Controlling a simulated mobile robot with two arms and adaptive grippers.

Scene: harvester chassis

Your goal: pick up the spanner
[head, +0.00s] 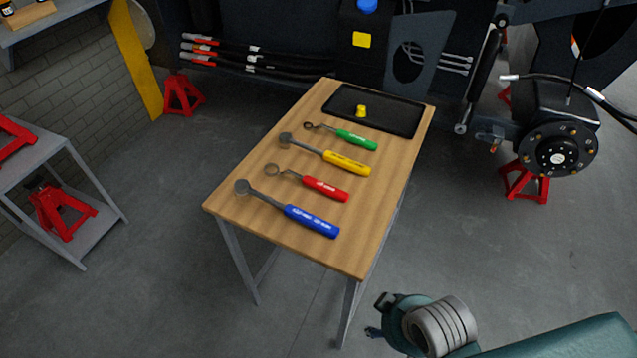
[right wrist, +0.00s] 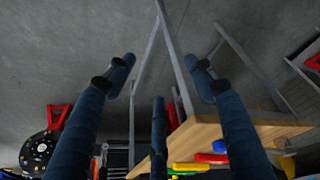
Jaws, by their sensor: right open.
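Several hand tools with coloured handles lie apart in a row on the wooden table. The green-handled tool (head: 356,140) and the red-handled tool (head: 325,189) have ring-shaped ends. The yellow-handled tool (head: 346,162) and the blue-handled tool (head: 312,221) have rounder, solid-looking heads. I cannot tell for sure which one is the spanner. My right gripper (head: 377,316) is low, off the table's near right corner, mostly seen from behind. In the right wrist view its fingers (right wrist: 163,75) are spread and empty. My left gripper is not in view.
The wooden table (head: 240,195) carries a black tray (head: 405,117) with a small yellow part (head: 361,111) at its far end. The harvester chassis stands behind, with a wheel hub (head: 557,157) at right. A grey shelf (head: 92,228) is at left.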

